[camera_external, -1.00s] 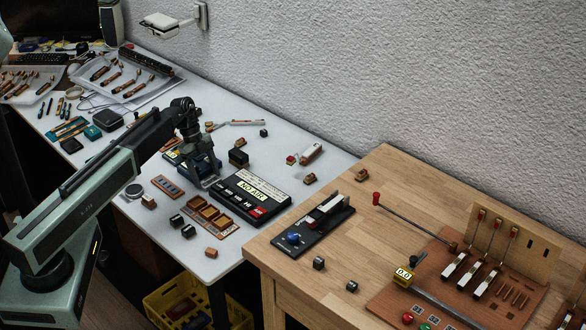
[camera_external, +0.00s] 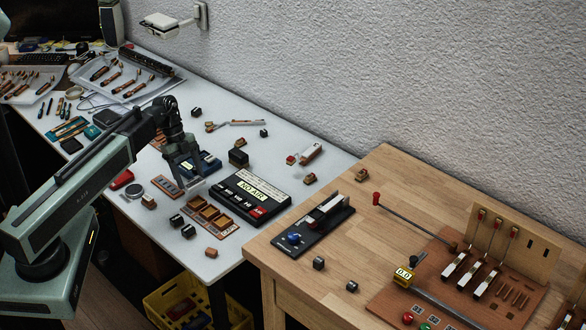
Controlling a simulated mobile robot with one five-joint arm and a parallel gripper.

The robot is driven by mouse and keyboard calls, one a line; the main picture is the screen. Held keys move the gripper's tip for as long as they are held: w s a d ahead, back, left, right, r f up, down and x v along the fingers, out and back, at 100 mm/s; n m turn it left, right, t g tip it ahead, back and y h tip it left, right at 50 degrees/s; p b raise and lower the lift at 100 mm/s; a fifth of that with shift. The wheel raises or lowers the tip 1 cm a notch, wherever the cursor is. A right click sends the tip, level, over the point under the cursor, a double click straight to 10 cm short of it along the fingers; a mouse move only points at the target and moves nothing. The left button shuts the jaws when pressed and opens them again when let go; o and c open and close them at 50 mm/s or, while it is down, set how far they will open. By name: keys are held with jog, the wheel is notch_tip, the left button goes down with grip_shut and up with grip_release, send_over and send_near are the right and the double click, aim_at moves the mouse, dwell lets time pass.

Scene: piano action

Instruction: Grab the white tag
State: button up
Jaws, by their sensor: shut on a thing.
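My gripper (camera_external: 190,184) hangs low over the white table, left of the black "NO AIR" box. It is shut on a small pale piece, the white tag (camera_external: 194,187), at its fingertips. The tag is tiny here and partly hidden by the fingers. I cannot tell whether it is clear of the table.
The "NO AIR" box (camera_external: 249,194) stands just right of my gripper. A brown compartment tray (camera_external: 212,220) lies in front of it, and a dark blue device (camera_external: 208,162) behind it. Small blocks lie around. A wooden bench (camera_external: 400,200) adjoins at right.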

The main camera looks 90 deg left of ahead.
jog(key=s+d, duration=0.3)
jog(key=d, duration=0.1)
jog(key=s+d, duration=0.2)
jog(key=d, duration=0.1)
jog(key=shift+s+r+p, duration=0.3)
jog(key=shift+r, duration=0.1)
